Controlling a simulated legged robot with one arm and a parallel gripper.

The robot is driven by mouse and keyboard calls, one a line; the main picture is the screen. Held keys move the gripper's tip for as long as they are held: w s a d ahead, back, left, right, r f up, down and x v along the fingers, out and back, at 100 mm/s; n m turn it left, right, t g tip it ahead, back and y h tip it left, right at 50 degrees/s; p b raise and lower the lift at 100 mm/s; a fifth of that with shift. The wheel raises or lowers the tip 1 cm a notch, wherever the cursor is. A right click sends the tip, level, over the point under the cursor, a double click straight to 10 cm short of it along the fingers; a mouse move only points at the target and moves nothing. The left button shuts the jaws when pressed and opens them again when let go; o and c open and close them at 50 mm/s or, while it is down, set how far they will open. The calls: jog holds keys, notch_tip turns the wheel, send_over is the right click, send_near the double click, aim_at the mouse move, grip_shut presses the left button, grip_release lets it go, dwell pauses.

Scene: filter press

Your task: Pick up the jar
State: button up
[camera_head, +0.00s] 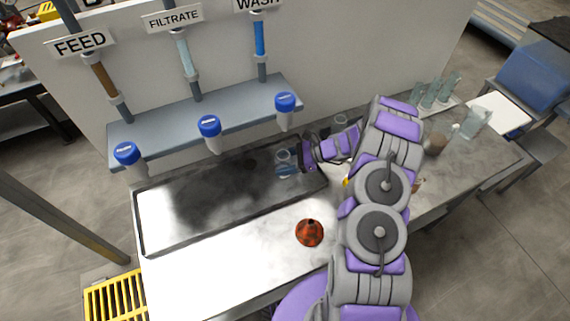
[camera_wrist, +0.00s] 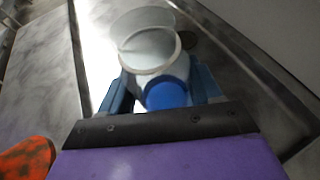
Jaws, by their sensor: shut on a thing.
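The jar (camera_head: 283,160) is a small clear vessel at the right end of the dark metal tray, below the wash tap. In the wrist view the jar (camera_wrist: 147,47) looks pale and see-through with a wide round rim, and something blue shows at its near side. My gripper (camera_head: 291,161) reaches it from the right. In the wrist view the blue fingers of my gripper (camera_wrist: 163,88) are on both sides of the jar, shut on it. I cannot tell whether the jar touches the tray.
The tray (camera_head: 160,222) is otherwise empty. An orange-red cone-shaped thing (camera_head: 309,233) stands on the counter in front of it. Glass vessels (camera_head: 437,91) stand at the right.

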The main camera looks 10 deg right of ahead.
aim_at(285, 156)
jog(key=shift+d+r, duration=0.35)
jog(key=shift+r, duration=0.05)
jog(key=shift+a+r+p, duration=0.15)
jog(key=shift+r+p, duration=0.05)
jog(key=shift+r, duration=0.5)
jog(key=shift+a+r+p, duration=0.1)
jog(key=shift+r+p, duration=0.1)
jog(key=shift+r, duration=0.5)
jog(key=s+r+p, duration=0.1)
jog(key=s, duration=1.5)
jog(key=shift+d+r, duration=0.2)
jog(key=shift+d, duration=0.2)
jog(key=shift+p, duration=0.3)
